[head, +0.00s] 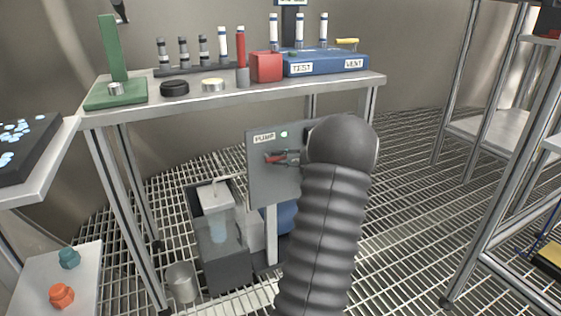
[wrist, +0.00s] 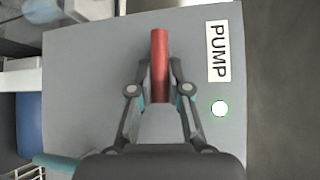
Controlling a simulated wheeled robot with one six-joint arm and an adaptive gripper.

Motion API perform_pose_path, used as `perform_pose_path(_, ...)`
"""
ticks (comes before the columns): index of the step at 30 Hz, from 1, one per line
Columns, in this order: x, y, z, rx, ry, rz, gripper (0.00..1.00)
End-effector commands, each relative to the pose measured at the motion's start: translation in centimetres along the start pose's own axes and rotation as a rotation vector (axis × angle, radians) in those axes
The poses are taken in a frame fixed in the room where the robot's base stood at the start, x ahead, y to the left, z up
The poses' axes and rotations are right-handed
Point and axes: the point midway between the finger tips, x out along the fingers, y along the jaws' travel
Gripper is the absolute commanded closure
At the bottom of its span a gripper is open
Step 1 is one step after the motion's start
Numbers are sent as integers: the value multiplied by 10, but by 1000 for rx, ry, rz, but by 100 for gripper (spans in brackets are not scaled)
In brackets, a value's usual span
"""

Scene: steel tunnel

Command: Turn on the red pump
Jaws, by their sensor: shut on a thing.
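A grey panel (head: 262,185) labelled PUMP (head: 264,138) stands on a post below the bench. A small green light (head: 284,134) glows beside the label; in the wrist view the lamp (wrist: 219,108) looks white with a green rim. A red lever (wrist: 160,52) sticks out from the panel face; its red end (head: 272,159) also shows in the head view. My gripper (wrist: 160,92) is shut on the red lever, one finger on each side. In the head view my dark arm hides the right part of the panel and most of my gripper (head: 287,157).
The steel bench (head: 345,88) above the panel carries a red block (head: 266,67), a blue TEST/VENT unit (head: 327,65) and several vials. A dark tank (head: 222,250) and a metal cup (head: 181,281) stand left of the panel post. Grating floor is open to the right.

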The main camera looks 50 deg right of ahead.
Motion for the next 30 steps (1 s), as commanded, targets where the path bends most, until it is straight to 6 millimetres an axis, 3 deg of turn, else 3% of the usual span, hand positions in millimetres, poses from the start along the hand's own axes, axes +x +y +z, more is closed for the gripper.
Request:
perform_pose_path(6, 0, 0, 0, -2, 1, 2, 100)
perform_pose_path(7, 0, 0, 0, -2, 1, 2, 81)
perform_pose_path(10, 0, 0, 0, -2, 1, 2, 58)
perform_pose_path(22, -6, 0, 0, -2, 1, 2, 58)
perform_pose_path(30, -51, 0, -1, -2, 4, 1, 58)
